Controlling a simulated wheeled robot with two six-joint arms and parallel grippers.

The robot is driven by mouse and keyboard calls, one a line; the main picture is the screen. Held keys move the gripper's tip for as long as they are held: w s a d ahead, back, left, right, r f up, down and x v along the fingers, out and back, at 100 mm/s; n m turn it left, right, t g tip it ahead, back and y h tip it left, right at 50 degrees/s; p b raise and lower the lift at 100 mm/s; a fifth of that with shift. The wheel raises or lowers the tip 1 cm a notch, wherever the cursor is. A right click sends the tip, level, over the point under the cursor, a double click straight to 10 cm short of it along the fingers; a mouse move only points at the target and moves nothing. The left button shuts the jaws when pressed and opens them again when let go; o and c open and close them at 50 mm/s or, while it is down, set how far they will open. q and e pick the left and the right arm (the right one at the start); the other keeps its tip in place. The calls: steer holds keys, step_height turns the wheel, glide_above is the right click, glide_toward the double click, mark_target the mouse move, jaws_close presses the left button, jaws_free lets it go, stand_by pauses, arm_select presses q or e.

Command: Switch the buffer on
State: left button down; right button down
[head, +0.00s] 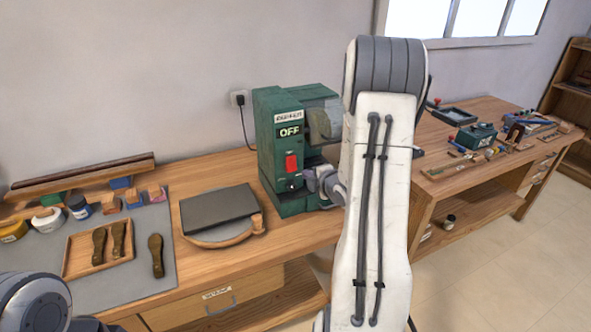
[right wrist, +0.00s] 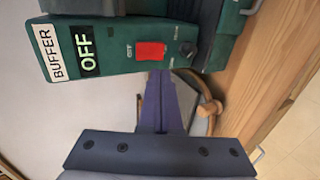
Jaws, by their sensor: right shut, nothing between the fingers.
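The buffer (head: 267,142) is a green machine standing at the back of the wooden bench. Its display (head: 289,131) reads OFF. A red switch (head: 291,163) is on its front, with a dark knob below it. In the right wrist view the BUFFER label (right wrist: 47,52), the OFF display (right wrist: 86,48) and the red switch (right wrist: 150,51) show clearly. My right gripper (right wrist: 158,78) is shut and empty, its tips close to the red switch; I cannot tell whether they touch. In the head view my right arm hides most of that gripper. My left gripper is out of view.
A dark flat board (head: 219,209) on a round wooden base lies left of the buffer. A second bench (head: 455,185) with tools is at the right.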

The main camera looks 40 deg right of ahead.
mark_target(292, 170)
steer(key=p+x, duration=0.3)
steer(key=x, duration=0.6)
steer(key=shift+w, duration=0.2)
